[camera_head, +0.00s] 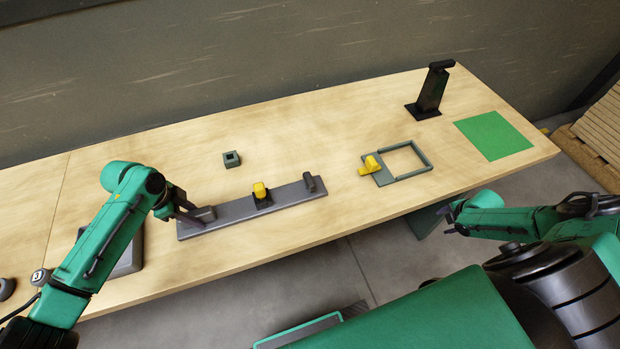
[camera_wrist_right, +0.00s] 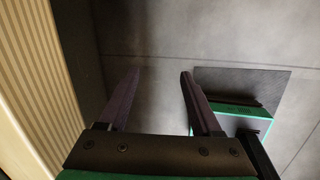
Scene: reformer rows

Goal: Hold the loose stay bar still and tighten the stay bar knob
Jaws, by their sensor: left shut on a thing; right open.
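A long flat grey bar, which I take to be the stay bar (camera_head: 232,217), lies along the front of the wooden table. A yellow knob (camera_head: 260,189) on a dark base stands upright near its middle, and a dark post stands near its right end. My left gripper (camera_head: 190,213) is at the bar's left end, shut on the grey raised part there; its fingers partly hide the contact. My right gripper (camera_head: 449,218) is off the table's front edge at the right, away from the bar. In the right wrist view it (camera_wrist_right: 161,72) is open and empty above the floor.
A small dark square block (camera_head: 231,159) lies behind the bar. A grey-green frame (camera_head: 407,175) with a yellow piece (camera_head: 371,165) lies to the right. A black stand (camera_head: 430,92) and green square (camera_head: 493,136) are at the far right. A dark tray (camera_head: 130,254) lies left, partly behind my left arm.

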